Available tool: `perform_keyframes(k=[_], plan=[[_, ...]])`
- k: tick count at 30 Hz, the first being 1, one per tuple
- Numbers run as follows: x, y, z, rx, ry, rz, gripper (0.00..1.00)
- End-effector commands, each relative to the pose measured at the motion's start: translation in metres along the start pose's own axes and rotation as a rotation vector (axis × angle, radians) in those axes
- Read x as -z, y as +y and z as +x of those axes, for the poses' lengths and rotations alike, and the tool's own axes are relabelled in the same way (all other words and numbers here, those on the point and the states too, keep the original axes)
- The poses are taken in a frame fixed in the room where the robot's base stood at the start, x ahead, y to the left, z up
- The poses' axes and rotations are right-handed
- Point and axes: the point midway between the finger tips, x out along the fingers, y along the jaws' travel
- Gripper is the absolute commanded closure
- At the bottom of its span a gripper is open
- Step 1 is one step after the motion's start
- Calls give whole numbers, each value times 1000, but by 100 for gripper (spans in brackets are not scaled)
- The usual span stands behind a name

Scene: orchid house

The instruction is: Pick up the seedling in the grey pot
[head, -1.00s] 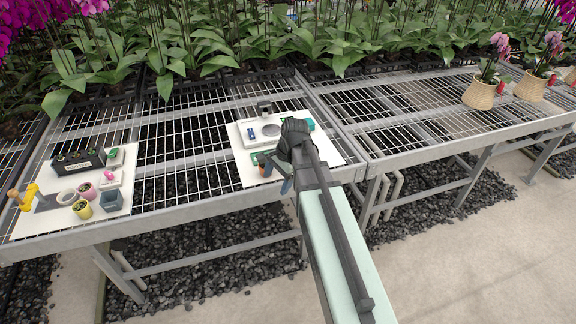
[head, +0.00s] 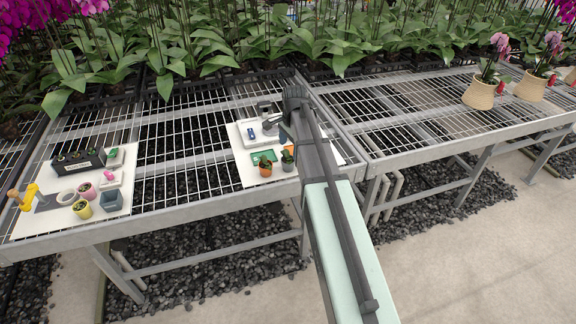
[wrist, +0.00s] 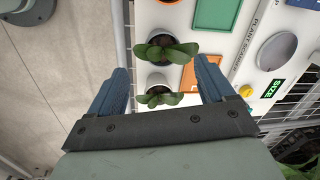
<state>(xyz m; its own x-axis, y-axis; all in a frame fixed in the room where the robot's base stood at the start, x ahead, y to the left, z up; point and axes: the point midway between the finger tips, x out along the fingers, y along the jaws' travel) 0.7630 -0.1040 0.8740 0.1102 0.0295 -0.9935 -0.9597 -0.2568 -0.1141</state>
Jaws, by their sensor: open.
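In the head view a grey pot (head: 288,164) holds a green seedling (head: 288,153) at the front of the right white board. My gripper (head: 284,134) is above the board, behind and above this pot, partly hidden by my own arm. In the wrist view my gripper (wrist: 163,68) is open, its blue fingers wide apart with nothing held. Two leafy seedlings show there, one beyond the fingertips (wrist: 168,52) and one lower between the fingers (wrist: 158,97). Both stand in pale pots, and I cannot tell which is the grey-potted one.
An orange pot (head: 265,169) with a seedling stands just left of the grey pot. A green panel (head: 263,157) lies behind them. A device with a round grey plate (wrist: 277,50) is on the same board. The left board (head: 120,160) holds several pots and tools.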

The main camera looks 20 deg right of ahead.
Motion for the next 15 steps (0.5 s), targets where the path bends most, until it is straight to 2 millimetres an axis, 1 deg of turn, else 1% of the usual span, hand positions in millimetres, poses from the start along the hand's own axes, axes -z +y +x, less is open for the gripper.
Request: perform_keyframes(k=[1,4,12,15], plan=[[0,0,7,0,0,0,18],[0,0,16,0,0,0,18],[0,-1,25,1,0,-1,18],[1,-1,31,1,0,-1,18]])
